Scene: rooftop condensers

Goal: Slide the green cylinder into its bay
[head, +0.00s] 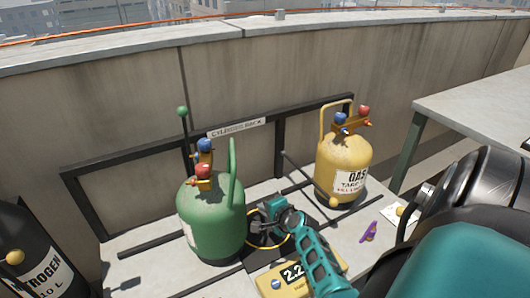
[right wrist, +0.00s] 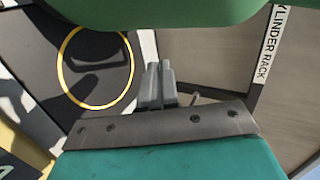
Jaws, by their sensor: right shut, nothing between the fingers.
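The green cylinder (head: 212,222) stands upright in front of the black cylinder rack (head: 130,160), left of centre. It has a tall green handle and red and blue valve knobs. My right gripper (head: 270,208) is just to its right, shut and empty, close to its side. In the right wrist view the closed fingers (right wrist: 157,85) point toward the green body (right wrist: 150,12) across the top, and I cannot tell if they touch it. The cylinder's base hides part of the floor bars, so its exact place between them is unclear. My left gripper is out of view.
A yellow gas cylinder (head: 342,165) stands at the rack's right. A black scale plate with a yellow ring (right wrist: 66,92) lies beside the green cylinder, with a yellow readout (head: 297,280) in front. A dark nitrogen cylinder (head: 32,255) is at left, a purple item (head: 370,231) at right.

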